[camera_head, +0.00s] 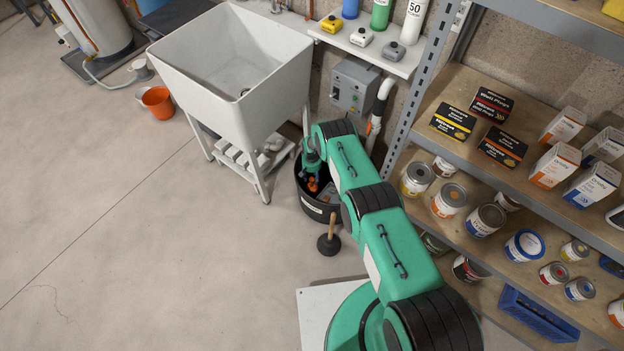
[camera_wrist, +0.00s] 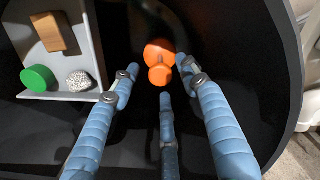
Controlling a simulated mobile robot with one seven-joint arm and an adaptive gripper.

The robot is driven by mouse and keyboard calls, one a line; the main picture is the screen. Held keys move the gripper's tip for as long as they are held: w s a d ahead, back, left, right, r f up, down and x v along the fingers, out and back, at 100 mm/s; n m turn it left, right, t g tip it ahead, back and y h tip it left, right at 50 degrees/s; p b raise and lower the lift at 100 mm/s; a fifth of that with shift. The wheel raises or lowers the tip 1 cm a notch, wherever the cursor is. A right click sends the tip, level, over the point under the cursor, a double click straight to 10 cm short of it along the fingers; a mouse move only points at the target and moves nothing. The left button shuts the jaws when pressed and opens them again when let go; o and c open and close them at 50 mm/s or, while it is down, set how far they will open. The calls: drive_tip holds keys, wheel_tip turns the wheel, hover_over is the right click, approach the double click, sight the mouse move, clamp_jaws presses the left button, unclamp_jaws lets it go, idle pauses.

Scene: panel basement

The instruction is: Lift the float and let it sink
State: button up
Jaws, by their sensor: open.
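The orange float (camera_wrist: 159,62) lies inside a round black tub; it looks like two joined orange rounds. It also shows small in the head view (camera_head: 313,186). My gripper (camera_wrist: 158,82) is open, with its blue fingers spread and pointing at the float. The float appears just beyond the fingertips, between the outer two; I cannot tell whether any finger touches it. In the head view my gripper (camera_head: 312,172) reaches down into the black tub (camera_head: 320,212). The tub's inside is dark, so the water level cannot be told.
A grey tray (camera_wrist: 92,60) in the tub holds a wooden block (camera_wrist: 48,33), a green disc (camera_wrist: 38,78) and a speckled stone (camera_wrist: 79,81). A plunger (camera_head: 329,240) stands in front of the tub. A sink (camera_head: 235,70) is left, shelving (camera_head: 440,80) right.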

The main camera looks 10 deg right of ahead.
drive_tip(key=shift+f, duration=0.4)
clamp_jaws()
drive_tip(key=shift+r, duration=0.1)
drive_tip(key=shift+r+p, duration=0.55)
drive_tip(key=shift+r, duration=2.9)
unclamp_jaws()
drive_tip(key=shift+r, duration=0.2)
